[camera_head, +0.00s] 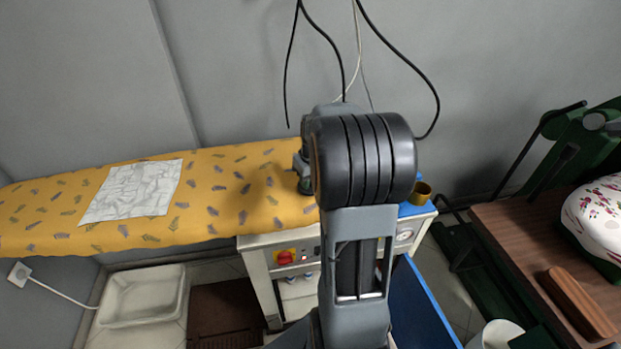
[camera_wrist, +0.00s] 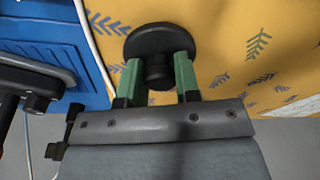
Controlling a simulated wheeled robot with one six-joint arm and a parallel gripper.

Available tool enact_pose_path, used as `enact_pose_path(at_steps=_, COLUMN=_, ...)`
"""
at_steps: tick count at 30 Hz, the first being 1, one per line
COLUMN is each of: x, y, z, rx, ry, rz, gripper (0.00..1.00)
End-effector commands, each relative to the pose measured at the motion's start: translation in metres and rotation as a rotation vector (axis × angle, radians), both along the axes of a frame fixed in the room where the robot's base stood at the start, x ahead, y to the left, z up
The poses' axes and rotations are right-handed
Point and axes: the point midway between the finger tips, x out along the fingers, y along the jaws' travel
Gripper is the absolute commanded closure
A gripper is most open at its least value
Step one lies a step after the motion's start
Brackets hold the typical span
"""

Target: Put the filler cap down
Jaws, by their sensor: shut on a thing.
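The filler cap (camera_wrist: 160,42) is a black round disc with a narrower black stem, seen in the wrist view. My gripper (camera_wrist: 158,72) has its two green fingers closed on the stem, with the disc beyond the fingertips. Behind the cap is the yellow leaf-patterned cover of the ironing board (camera_wrist: 225,35). I cannot tell whether the cap touches the cover. In the head view my arm hides most of the gripper and the cap, over the right end of the board (camera_head: 225,195).
A creased white cloth (camera_head: 133,190) lies on the board's left part. A brass-coloured cup-like fitting (camera_head: 421,192) shows right of my arm on the white machine cabinet (camera_head: 262,262). Black cables (camera_head: 330,45) hang above. A brown table (camera_head: 520,240) stands at right. The board's middle is clear.

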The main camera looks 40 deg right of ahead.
Motion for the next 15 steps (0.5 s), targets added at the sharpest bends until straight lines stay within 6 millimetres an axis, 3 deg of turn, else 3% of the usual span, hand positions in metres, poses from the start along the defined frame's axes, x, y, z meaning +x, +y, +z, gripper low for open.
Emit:
enact_pose_path(at_steps=9, x=0.0001, y=0.0001, z=-0.0039, rx=0.0, ry=-0.001, rz=0.0, gripper=1.0)
enact_pose_path(at_steps=10, x=0.0001, y=0.0001, z=-0.0025, rx=0.0, ry=-0.001, rz=0.0, gripper=0.67)
enact_pose_path(at_steps=15, x=0.0, y=0.0001, z=-0.0022, rx=0.0, ry=-0.001, rz=0.0, gripper=0.51)
